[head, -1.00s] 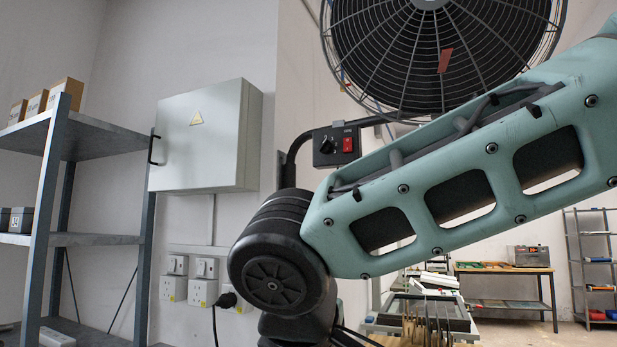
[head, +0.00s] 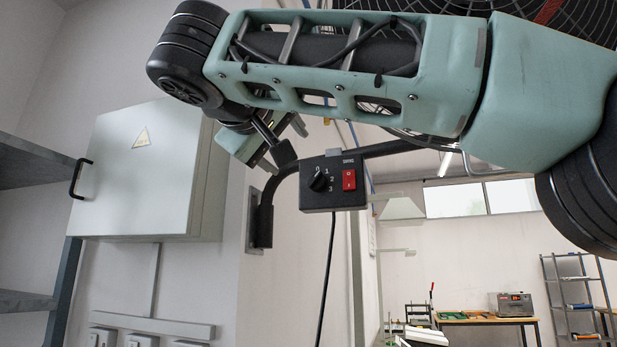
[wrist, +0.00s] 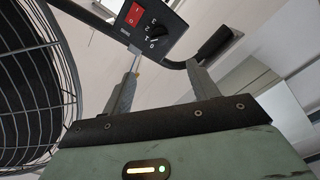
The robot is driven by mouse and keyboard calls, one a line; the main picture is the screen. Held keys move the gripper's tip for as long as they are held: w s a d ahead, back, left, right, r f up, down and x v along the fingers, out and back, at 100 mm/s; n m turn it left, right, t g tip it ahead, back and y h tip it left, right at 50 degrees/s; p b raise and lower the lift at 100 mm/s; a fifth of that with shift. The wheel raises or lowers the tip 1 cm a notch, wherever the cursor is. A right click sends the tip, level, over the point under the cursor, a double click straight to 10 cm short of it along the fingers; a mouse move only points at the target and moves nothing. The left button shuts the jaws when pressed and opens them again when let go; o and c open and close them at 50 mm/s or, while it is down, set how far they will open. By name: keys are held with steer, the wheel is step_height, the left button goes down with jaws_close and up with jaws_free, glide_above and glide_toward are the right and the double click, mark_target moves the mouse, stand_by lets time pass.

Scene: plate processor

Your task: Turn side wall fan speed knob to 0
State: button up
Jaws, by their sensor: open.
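The fan speed knob (head: 319,180) is a black dial on the left of a dark control box (head: 333,197), with the numbers 1, 2 and 3 to its right. A red switch (head: 349,180) sits beside it. I cannot tell which number the knob points at. In the wrist view the knob (wrist: 158,29) and red switch (wrist: 134,14) appear upside down, ahead of my gripper (wrist: 162,66). Its two fingers are apart with nothing between them, and are short of the knob. In the head view a dark finger shows just above and left of the box; the rest is partly hidden by my arm.
A black bracket pipe (head: 272,190) bends from the wall to the box. The caged fan (wrist: 35,85) is close on the left in the wrist view. A pale wall cabinet (head: 145,175) stands left; a cable (head: 325,280) hangs below the box. Space in front of the box looks clear.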

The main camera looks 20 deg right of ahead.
mark_target(312, 177)
steer(key=p+x, duration=0.4)
steer(key=x, duration=1.1)
steer(key=shift+w+d+f, duration=0.1)
steer(key=c, duration=1)
